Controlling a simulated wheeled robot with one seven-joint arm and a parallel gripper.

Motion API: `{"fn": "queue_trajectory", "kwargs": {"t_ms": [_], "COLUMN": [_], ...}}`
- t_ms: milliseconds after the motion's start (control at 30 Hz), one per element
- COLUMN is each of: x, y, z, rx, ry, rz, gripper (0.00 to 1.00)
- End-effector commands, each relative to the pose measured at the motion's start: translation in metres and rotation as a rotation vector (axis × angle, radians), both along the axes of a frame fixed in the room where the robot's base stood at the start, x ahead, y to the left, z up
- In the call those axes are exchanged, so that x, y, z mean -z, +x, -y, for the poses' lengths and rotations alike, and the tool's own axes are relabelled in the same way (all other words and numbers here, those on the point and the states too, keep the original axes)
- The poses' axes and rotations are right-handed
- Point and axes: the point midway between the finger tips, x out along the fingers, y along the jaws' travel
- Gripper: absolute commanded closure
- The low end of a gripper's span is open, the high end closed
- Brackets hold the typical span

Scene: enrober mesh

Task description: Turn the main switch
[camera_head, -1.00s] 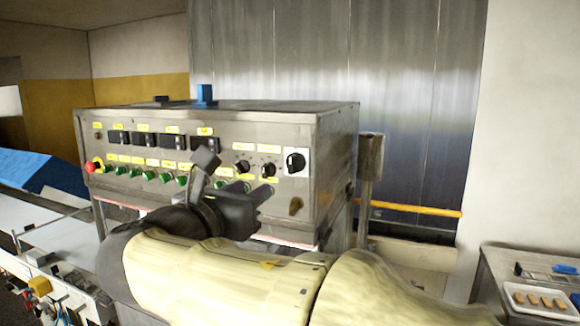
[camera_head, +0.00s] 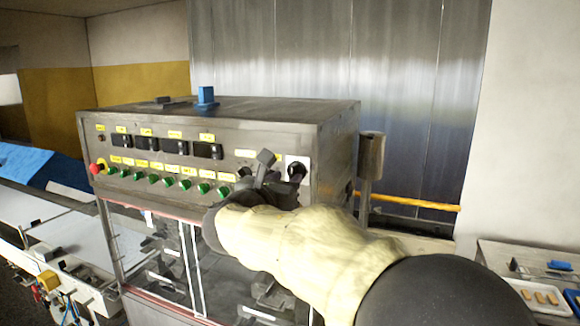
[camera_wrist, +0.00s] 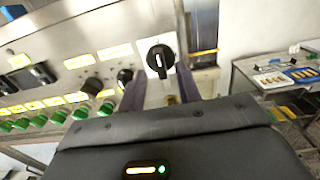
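The main switch is a black rotary knob on a white plate at the right end of the grey control panel. In the head view the switch (camera_head: 297,169) is partly covered by my gripper (camera_head: 283,181). In the wrist view the switch (camera_wrist: 159,58) is clear, its grip bar close to upright. My gripper (camera_wrist: 161,88) is open and empty, with one finger to each side of the switch's line. The switch shows beyond the fingertips. I cannot tell whether a finger touches it.
Two smaller black knobs sit left of the switch; one (camera_wrist: 125,76) is close to my left finger. Green buttons and a red emergency stop (camera_head: 97,168) line the panel (camera_head: 230,135). A side table with a tray (camera_head: 540,296) stands at the right.

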Motion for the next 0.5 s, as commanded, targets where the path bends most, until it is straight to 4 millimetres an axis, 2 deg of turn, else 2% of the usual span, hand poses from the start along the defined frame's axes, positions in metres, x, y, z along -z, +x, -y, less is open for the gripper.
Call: {"fn": "queue_trajectory", "kwargs": {"t_ms": [100, 200, 500], "x": [-0.003, -0.002, 0.000], "y": [0.017, 0.025, 0.028], "z": [0.006, 0.009, 0.010], "rx": [0.001, 0.002, -0.001], "ry": [-0.001, 0.000, 0.001], "rz": [0.001, 0.000, 0.001], "gripper": [0.66, 0.66, 0.66]}}
